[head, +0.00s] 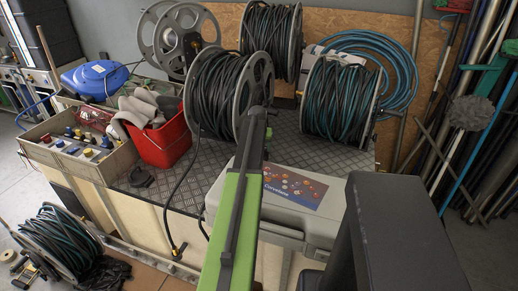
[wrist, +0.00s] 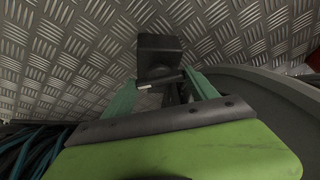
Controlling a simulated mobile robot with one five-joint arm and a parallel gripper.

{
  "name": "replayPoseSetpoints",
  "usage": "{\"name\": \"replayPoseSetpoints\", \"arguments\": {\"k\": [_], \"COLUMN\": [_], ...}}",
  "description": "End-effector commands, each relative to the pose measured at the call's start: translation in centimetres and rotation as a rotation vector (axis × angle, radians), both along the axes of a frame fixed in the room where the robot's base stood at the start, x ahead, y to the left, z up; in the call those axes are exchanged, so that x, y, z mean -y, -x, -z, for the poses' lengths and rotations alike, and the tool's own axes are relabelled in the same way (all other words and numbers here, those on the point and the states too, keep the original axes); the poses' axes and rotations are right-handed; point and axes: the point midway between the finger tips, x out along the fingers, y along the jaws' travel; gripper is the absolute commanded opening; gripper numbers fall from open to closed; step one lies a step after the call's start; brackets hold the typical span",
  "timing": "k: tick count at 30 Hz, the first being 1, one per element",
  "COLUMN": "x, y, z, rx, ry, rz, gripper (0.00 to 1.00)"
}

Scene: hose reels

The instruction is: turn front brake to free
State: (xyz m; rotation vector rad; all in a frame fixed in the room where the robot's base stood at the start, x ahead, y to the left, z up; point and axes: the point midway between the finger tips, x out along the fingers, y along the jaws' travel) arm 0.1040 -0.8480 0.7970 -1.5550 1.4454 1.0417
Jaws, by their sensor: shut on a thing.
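The front reel (head: 222,98), wound with black hose between grey flanges, stands at the front of the metal-plate bench. My green arm reaches up to its right side in the head view and hides my jaws and the brake there. In the wrist view my gripper (wrist: 165,84) has its two green fingers shut on a small dark lever, the front brake (wrist: 160,79), which has a pale mark near its left end. A dark block (wrist: 160,48) sits just beyond it. The exact setting of the brake cannot be read.
A reel of dark teal hose (head: 341,98) stands close on the right, and two more reels stand behind. A red bucket (head: 165,143) is on the left. A grey case (head: 290,190) lies in front. The front reel's grey flange (wrist: 265,92) curves close beside my jaws.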

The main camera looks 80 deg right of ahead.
Motion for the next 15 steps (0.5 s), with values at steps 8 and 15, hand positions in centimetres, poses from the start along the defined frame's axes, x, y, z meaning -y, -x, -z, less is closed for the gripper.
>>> {"name": "replayPoseSetpoints", "arguments": {"k": [8, 15], "x": [0.43, 0.57], "y": [0.11, 0.18], "z": [-0.12, -0.13], "rx": [0.004, 0.004], "ry": [0.01, 0.011], "rz": [-0.259, -0.488], "gripper": [0.27, 0.27]}}
